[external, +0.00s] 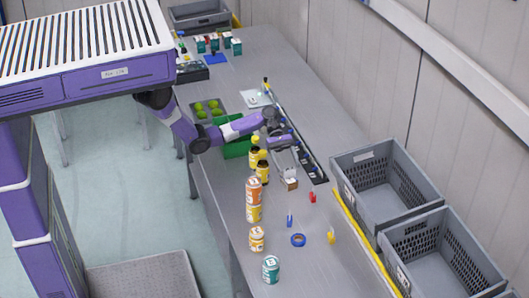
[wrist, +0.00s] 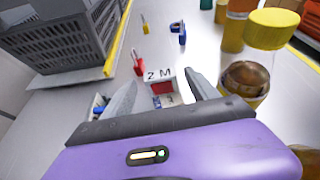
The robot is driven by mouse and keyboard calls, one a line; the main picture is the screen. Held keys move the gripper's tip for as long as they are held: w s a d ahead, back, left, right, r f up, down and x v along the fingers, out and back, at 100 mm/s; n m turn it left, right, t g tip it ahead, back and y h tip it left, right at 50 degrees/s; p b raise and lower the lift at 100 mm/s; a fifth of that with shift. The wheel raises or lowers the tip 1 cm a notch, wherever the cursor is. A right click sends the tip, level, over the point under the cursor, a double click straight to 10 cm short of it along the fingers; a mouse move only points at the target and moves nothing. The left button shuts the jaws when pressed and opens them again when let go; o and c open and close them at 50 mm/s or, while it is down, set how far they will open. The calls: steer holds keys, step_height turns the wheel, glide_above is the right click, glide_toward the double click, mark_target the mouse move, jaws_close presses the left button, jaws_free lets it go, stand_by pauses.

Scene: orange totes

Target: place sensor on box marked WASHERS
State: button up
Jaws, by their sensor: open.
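I see nothing held between the fingers. I cannot pick out the sensor for sure. No label reading WASHERS is legible. Several small teal, white and red boxes (external: 214,43) stand at the far end.
Jars and cans (external: 253,190) line the table's left side; a green tray (external: 236,148) is near my arm. A long black rack (external: 310,164) lies to the right. Grey crates (external: 374,228) stand along the right edge.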

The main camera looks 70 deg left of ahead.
steer(key=b+v, duration=0.1)
steer(key=v, duration=1.1)
steer(key=shift+b, duration=0.35)
